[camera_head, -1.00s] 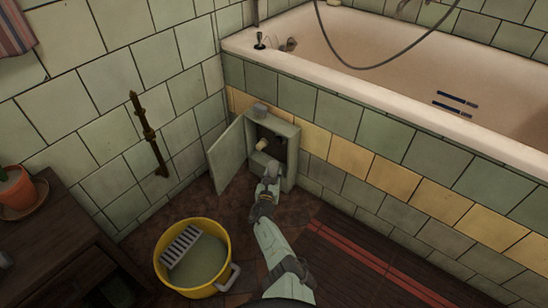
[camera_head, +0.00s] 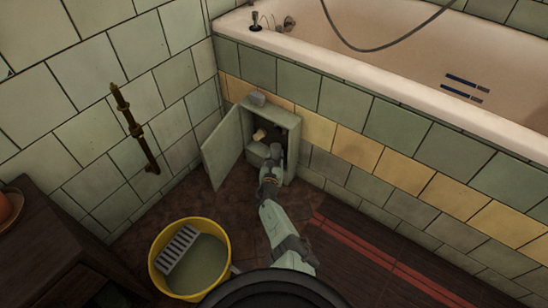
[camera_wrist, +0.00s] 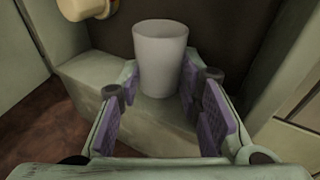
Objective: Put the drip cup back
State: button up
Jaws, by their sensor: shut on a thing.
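The drip cup (camera_wrist: 160,55) is a plain pale grey-white tumbler, upright in the wrist view. My gripper (camera_wrist: 158,88) has its purple-padded fingers on either side of the cup and is shut on it. The cup is at the mouth of the open wall cabinet (camera_head: 287,119), above its pale ledge (camera_wrist: 95,75). I cannot tell whether its base touches the ledge. A cream pipe end (camera_wrist: 86,8) is to the left of the cup and also shows in the head view (camera_head: 260,134). In the head view my gripper (camera_head: 275,153) reaches the opening; the cup is hard to make out there.
The cabinet door (camera_head: 223,150) stands open to the left. A yellow basin (camera_head: 226,257) holding a grated board (camera_head: 178,248) stands on the floor. The bathtub rim (camera_head: 380,88) runs above right.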

jog(key=shift+f+b, duration=0.2)
jog(key=shift+b, duration=0.1)
jog(key=o, duration=0.9)
jog(key=shift+c, duration=0.2)
jog(key=shift+r, duration=0.1)
